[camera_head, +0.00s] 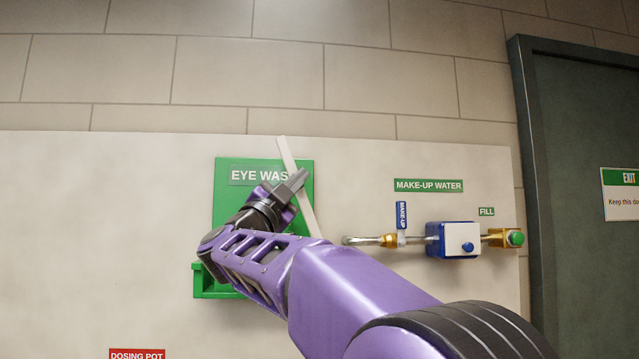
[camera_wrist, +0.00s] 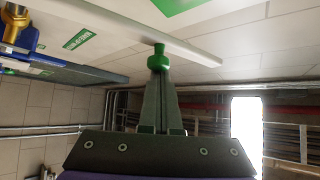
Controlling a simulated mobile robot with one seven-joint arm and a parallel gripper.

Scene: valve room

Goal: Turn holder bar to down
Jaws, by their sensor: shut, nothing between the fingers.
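The holder bar (camera_head: 307,206) is a long white bar across the right part of the green eye wash panel (camera_head: 230,198). It leans, its upper end left of its lower end. In the wrist view the white bar (camera_wrist: 120,22) runs slantwise past the fingertips. My gripper (camera_head: 300,176) is shut, its fingertips in front of the upper half of the bar in the head view. In the wrist view my gripper (camera_wrist: 159,68) has a green knob (camera_wrist: 158,50) right at its tips; whether they touch I cannot tell. My arm hides the panel's lower middle.
Right of the panel are a make-up water pipe (camera_head: 365,240), a blue and white box (camera_head: 452,240) and a yellow fitting with a green button (camera_head: 515,238). A dark door (camera_head: 585,150) stands far right. A green tray (camera_head: 208,284) juts out at the panel's lower left.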

